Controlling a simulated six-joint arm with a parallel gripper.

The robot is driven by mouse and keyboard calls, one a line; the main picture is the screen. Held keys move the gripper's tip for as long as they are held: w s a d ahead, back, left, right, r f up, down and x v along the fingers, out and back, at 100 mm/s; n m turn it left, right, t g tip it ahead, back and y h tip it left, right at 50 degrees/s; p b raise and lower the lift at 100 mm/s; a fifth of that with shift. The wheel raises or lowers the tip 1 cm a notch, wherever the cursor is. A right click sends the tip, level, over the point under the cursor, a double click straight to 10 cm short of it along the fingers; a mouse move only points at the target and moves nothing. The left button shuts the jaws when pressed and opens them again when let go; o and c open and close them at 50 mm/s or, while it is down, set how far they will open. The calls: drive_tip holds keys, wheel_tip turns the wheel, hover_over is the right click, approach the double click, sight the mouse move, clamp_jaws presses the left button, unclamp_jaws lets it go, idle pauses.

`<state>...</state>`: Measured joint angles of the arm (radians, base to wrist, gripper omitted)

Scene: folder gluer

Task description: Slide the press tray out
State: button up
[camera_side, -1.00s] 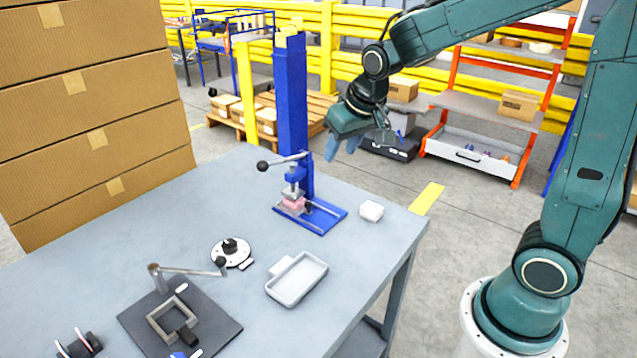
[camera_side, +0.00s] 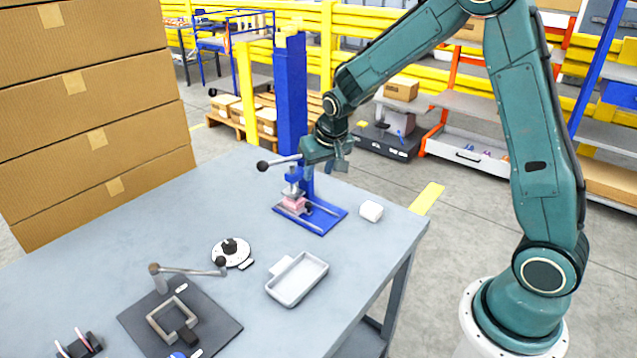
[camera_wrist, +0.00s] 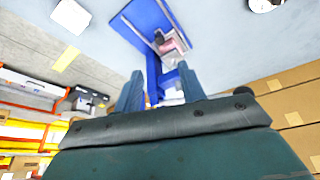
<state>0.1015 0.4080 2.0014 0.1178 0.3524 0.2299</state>
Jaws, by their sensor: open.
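The blue press (camera_side: 290,100) stands at the back of the table, with a lever (camera_side: 280,162) ending in a black knob. Its small tray with a pink block (camera_side: 293,203) sits low between the rails of the blue base (camera_side: 325,216). My gripper (camera_side: 324,170) is open and empty beside the press column, above and behind the tray. In the wrist view the two blue fingers of my gripper (camera_wrist: 160,90) stand apart, with the press between and beyond them. The pink block also shows there (camera_wrist: 168,46). Whether a finger touches the press I cannot tell.
A white block (camera_side: 371,211) lies right of the press base. A grey open tray (camera_side: 297,279), a round white disc with a black knob (camera_side: 231,250) and a dark clamp plate (camera_side: 215,322) lie nearer. Cardboard boxes (camera_side: 90,110) are stacked at left. The table's right edge is close.

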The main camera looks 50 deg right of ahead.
sight(308, 203)
drive_tip(key=shift+x, duration=6.75)
drive_tip(key=shift+w, duration=0.1)
clamp_jaws()
